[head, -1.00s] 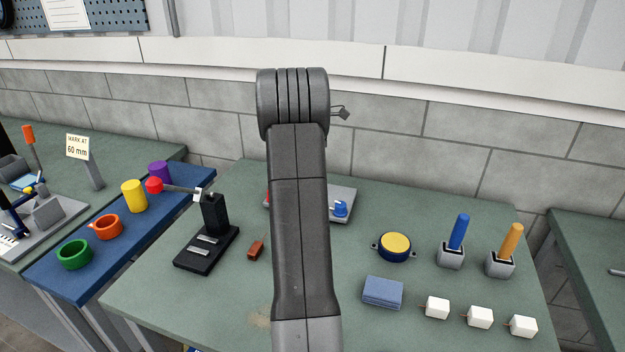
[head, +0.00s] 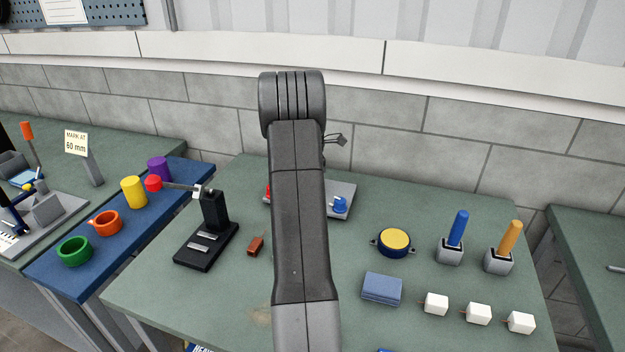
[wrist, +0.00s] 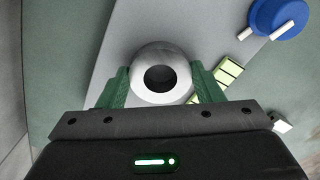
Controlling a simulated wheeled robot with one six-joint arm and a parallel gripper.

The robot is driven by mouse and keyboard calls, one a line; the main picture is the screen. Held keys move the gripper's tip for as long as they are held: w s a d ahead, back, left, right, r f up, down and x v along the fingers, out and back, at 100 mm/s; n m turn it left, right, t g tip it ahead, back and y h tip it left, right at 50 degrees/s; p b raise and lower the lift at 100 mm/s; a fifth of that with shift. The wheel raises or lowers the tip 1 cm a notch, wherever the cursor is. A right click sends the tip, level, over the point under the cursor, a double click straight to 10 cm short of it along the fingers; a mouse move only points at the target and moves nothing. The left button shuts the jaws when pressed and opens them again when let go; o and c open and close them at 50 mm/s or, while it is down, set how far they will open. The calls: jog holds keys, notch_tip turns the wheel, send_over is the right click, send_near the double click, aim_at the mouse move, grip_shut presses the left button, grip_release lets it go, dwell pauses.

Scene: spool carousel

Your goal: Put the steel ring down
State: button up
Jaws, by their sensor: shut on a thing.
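The steel ring (wrist: 137,74) shows in the wrist view as a pale grey round body with a dark round hole. My gripper (wrist: 160,86) has its two green fingers on either side of the ring and is shut on it. Behind the ring lies a light grey plate (wrist: 122,30), which also shows in the head view (head: 346,190). I cannot tell whether the ring touches the plate. In the head view my arm hides the gripper and the ring.
A blue knob (head: 340,204) stands on the plate. A black stand (head: 212,235) is at the left. A yellow-topped round tin (head: 395,241), a blue block (head: 382,289), two handled tools in grey holders and several white cubes are at the right.

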jog(key=shift+f, duration=0.15)
jog(key=o, duration=1)
jog(key=shift+o, duration=0.2)
notch_tip(320, 180, up, 12)
jog(key=shift+r+b, duration=0.2)
jog(key=shift+b, duration=0.1)
jog(key=shift+f, duration=0.1)
